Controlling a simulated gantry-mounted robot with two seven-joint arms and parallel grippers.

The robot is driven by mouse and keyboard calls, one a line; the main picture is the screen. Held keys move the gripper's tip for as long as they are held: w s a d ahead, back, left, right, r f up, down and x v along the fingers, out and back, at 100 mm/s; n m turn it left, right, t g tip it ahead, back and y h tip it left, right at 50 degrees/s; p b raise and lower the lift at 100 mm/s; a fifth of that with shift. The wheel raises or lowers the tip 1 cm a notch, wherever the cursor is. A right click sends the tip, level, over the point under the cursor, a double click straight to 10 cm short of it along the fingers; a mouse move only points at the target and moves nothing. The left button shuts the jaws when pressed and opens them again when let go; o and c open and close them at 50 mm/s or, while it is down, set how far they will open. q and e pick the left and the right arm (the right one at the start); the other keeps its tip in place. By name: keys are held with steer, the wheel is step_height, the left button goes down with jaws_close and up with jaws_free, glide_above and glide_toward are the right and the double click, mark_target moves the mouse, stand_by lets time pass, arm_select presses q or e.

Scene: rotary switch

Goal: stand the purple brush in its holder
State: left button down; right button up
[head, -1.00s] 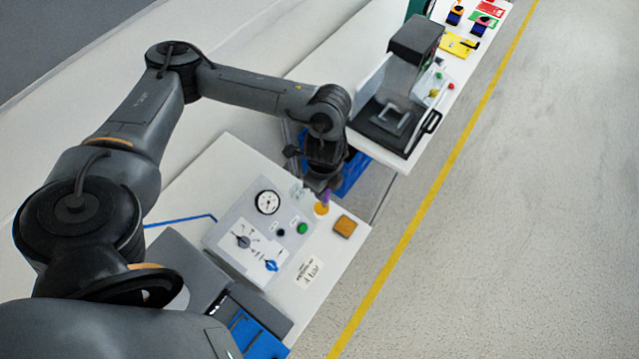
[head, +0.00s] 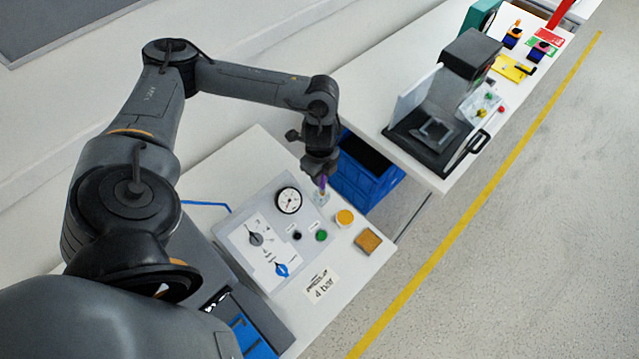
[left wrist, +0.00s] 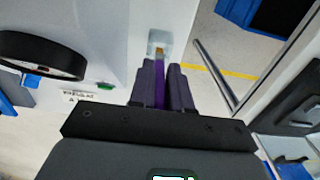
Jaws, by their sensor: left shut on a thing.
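My left gripper (head: 322,178) is shut on the purple brush (left wrist: 160,92), with its fingers on both sides of the handle. The brush points down, its light brown tip away from the gripper in the left wrist view. In the head view the purple brush (head: 322,184) shows just under the fingers. The clear holder (head: 321,198) stands on the white table behind the panel. The tip overlaps the holder (left wrist: 158,38) in the left wrist view; I cannot tell whether it is inside or above. My right gripper is out of view.
Near the holder are a round orange item (head: 345,217) and a brown-yellow block (head: 368,241). The switch panel (head: 262,225) with its gauge (head: 288,200) and knobs lies to the left. A blue crate (head: 365,178) stands beyond the table edge.

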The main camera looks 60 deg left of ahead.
arm_select(q)
steer(key=shift+a+f+b, duration=0.15)
steer(key=shift+f+b, duration=0.15)
steer(key=shift+f, duration=1.8)
steer(key=c, duration=1.1)
jaws_free()
steer(key=shift+f, duration=0.1)
step_height(320, 180, up, 12)
steer(key=p, duration=0.3)
steer(key=shift+p, duration=0.3)
